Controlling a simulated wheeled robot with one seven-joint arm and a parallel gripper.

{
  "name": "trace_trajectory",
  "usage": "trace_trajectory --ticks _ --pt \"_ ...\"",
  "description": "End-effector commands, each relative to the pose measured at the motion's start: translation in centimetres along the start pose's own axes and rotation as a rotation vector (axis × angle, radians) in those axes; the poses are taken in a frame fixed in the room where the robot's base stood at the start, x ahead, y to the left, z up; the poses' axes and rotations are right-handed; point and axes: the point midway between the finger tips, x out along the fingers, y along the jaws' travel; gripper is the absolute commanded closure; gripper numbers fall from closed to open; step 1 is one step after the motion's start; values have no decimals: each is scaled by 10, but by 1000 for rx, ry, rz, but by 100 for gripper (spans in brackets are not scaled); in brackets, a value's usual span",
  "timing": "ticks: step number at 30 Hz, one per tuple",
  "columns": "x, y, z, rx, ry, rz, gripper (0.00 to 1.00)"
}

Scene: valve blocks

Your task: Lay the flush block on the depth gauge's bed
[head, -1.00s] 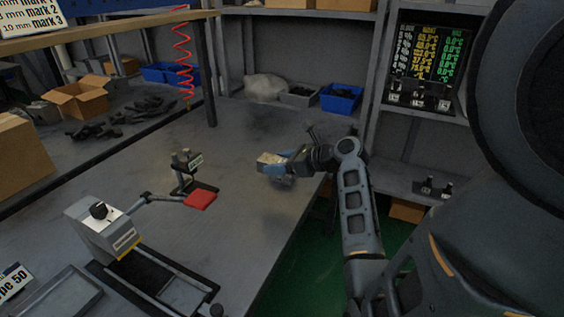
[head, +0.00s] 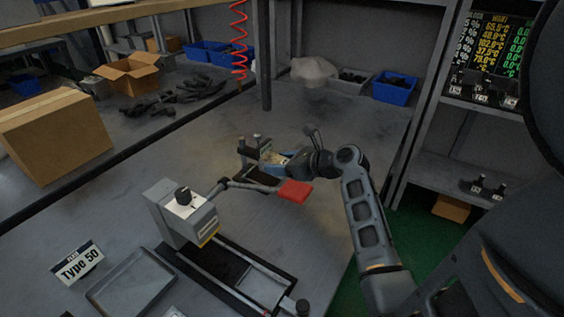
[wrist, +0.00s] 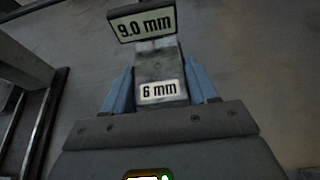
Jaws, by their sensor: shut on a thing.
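My gripper (head: 283,159) is shut on a small pale metal block (head: 271,157). In the wrist view the block (wrist: 161,72) sits between the blue fingers (wrist: 160,88) and bears a "6 mm" label. A small dark stand with an upright post (head: 256,144), which looks like the depth gauge, is just beyond and beside the block in the head view. In the wrist view a "9.0 mm" plate (wrist: 143,23) stands right past the block's far end. The bed is mostly hidden by the block and gripper; I cannot tell whether the block touches it.
A red pad (head: 295,191) on a jointed arm reaches from a grey device (head: 183,212) close in front of my gripper. A "Type 50" sign (head: 77,264) and a grey tray (head: 131,283) are at lower left. Cardboard boxes and blue bins stand farther back.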

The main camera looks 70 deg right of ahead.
Motion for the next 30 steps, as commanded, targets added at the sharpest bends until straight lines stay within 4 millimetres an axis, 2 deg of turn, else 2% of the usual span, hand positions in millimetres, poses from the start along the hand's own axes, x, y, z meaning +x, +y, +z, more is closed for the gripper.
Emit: trace_trajectory --ticks 1,12,24,30 --pt "6 5 0 -4 -3 13 100" --pt "14 7 -16 -7 -3 17 100" --pt "19 4 -36 -4 -3 10 100" --pt "20 4 -40 -3 -2 8 100"
